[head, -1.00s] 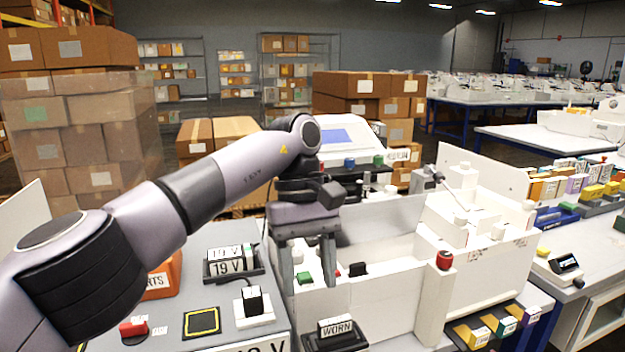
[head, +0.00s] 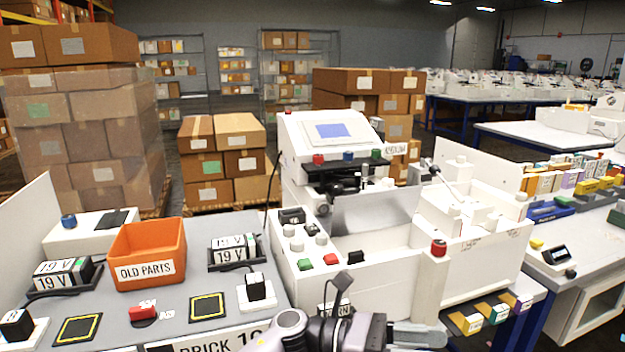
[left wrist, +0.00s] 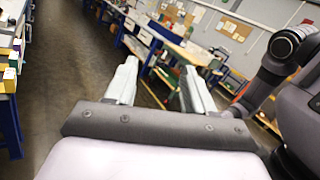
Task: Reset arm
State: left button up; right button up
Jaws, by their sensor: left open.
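My left arm (head: 345,332) is folded low at the bottom middle of the head view, in front of the bench edge. A grey finger-like part (head: 418,335) points right from it. In the left wrist view my left gripper (left wrist: 160,85) has its two pale fingers spread apart, with nothing between them; past them are floor and distant benches. The white plotter machine (head: 400,285) stands on the bench behind the arm, with its screen (head: 333,130) at the back and a red knob (head: 438,248) on its front. My right gripper is not in the head view.
An orange OLD PARTS bin (head: 148,255), 19 V battery packs (head: 62,276) and black-and-yellow pads (head: 208,306) sit on the bench left of the plotter. Coloured cartridges (head: 497,312) stand at its lower right. In the left wrist view a dark arm link of mine (left wrist: 285,60) is close at right.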

pick_arm(q)
jog(key=w+a+f+n+t+y, duration=0.25)
jog(key=a+f+n+t, duration=0.45)
jog(key=n+t, duration=0.7)
jog(key=w+a+f+n+t+y, duration=0.2)
jog(key=a+f+n+t+y, duration=0.45)
jog(key=n, duration=1.35)
jog(key=s+a+f+n+g+y, duration=0.2)
jog(key=s+a+f+n+y, duration=0.1)
jog(key=s+a+f+n, duration=0.5)
jog(key=s+a+f+n+g+y, duration=0.2)
jog(key=s+a+f+n+y, duration=0.2)
jog(key=s+a+f+n, duration=0.4)
jog(key=s+a+n, duration=0.1)
jog(key=a, duration=0.5)
jog(key=shift+s+n+g+y, duration=0.3)
jog(key=shift+s+n+g, duration=0.05)
jog(key=shift+n, duration=0.05)
jog(key=shift+c, duration=1)
